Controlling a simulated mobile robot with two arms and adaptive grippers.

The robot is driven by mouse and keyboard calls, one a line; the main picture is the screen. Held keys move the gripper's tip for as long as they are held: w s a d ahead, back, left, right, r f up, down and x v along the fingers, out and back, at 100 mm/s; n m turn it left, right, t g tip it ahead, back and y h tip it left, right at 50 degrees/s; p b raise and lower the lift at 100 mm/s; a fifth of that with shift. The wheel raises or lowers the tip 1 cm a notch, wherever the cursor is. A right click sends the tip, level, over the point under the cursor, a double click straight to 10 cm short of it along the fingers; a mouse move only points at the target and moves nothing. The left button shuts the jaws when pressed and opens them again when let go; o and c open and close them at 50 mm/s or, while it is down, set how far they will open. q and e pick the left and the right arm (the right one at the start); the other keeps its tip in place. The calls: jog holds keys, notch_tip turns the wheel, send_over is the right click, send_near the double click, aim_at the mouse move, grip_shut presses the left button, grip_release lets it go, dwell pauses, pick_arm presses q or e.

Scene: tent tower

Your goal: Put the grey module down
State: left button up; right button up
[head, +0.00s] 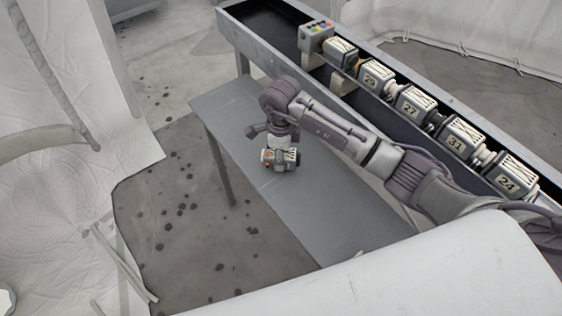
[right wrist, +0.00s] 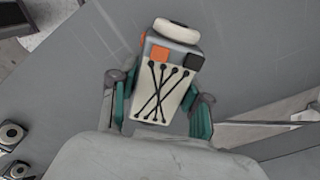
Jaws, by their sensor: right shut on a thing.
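The grey module (head: 268,157) is a small box with a pale laced panel, an orange patch and a dark patch. In the head view it is at or just above the grey bench top (head: 330,215); I cannot tell whether it touches. My right gripper (head: 281,148) is over it, shut on it. In the right wrist view the module (right wrist: 166,75) sits between the two fingers of the right gripper (right wrist: 158,105), its far end pointing up the picture. My left gripper is not in view.
Behind the bench, a long dark trough (head: 262,24) holds a row of numbered modules, including 27 (head: 411,107) and 24 (head: 509,181). A box with coloured buttons (head: 315,35) stands at the row's far end. The bench top around the held module is clear.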

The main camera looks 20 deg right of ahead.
jog(key=shift+w+f, duration=0.1)
jog(key=shift+f, duration=0.55)
jog(key=shift+f, duration=0.1)
jog(key=o, duration=1.2)
jog(key=shift+f, duration=0.1)
notch_tip(320, 180, up, 12)
jog(key=shift+r+b, duration=0.2)
jog(key=shift+b, duration=0.35)
